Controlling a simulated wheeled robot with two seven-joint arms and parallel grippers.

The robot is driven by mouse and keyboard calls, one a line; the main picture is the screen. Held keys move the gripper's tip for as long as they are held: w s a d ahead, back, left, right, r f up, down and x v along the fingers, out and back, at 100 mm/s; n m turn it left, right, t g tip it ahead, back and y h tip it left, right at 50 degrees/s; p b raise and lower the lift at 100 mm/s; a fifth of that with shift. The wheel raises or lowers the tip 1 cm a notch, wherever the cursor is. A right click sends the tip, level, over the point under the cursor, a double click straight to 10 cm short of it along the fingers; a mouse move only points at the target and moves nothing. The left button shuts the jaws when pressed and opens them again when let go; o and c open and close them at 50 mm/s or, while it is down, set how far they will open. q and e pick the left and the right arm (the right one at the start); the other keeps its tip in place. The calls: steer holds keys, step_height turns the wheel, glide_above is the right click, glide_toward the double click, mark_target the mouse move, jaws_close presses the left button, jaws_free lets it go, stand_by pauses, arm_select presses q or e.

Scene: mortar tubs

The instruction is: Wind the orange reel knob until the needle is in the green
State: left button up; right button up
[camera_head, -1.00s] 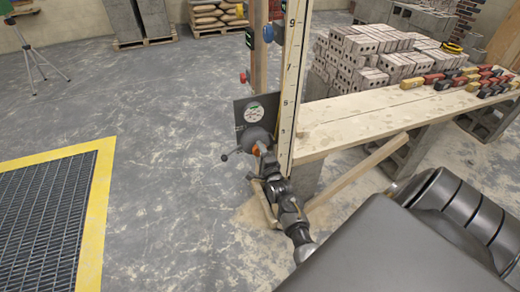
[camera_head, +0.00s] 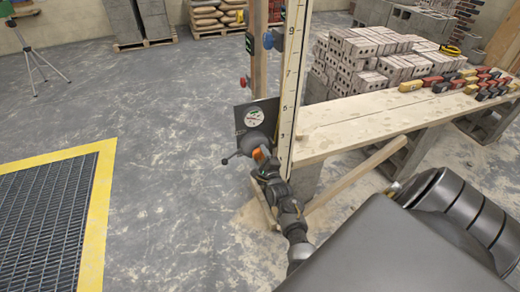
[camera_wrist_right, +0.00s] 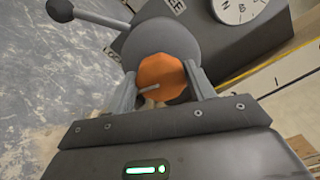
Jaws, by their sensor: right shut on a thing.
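The orange reel knob (camera_head: 257,153) sits on the front of a round grey reel (camera_head: 250,139) on a dark panel at the foot of the tall scale board. In the right wrist view the knob (camera_wrist_right: 163,76) is between the two fingers of my right gripper (camera_wrist_right: 165,86), which is shut on it. The gripper (camera_head: 262,160) also shows in the head view. A white round gauge (camera_head: 254,117) with some green is above the reel; its needle is too small to read. In the wrist view the gauge (camera_wrist_right: 238,8) is cut off at the top. My left gripper is not in view.
A black-ball lever (camera_head: 226,160) sticks out left of the reel. The numbered scale board (camera_head: 291,80) rises beside it. A plank bench (camera_head: 350,125) with bricks and small red, yellow and black things is at right. A yellow-edged grating (camera_head: 103,190) lies left; floor between is clear.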

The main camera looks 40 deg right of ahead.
steer(key=o, duration=1)
steer(key=shift+s, duration=0.25)
steer(key=p+v, duration=0.5)
steer(key=v, duration=0.5)
steer(key=shift+p, duration=0.4)
steer(key=shift+s+a, duration=0.1)
steer(key=shift+a, duration=0.05)
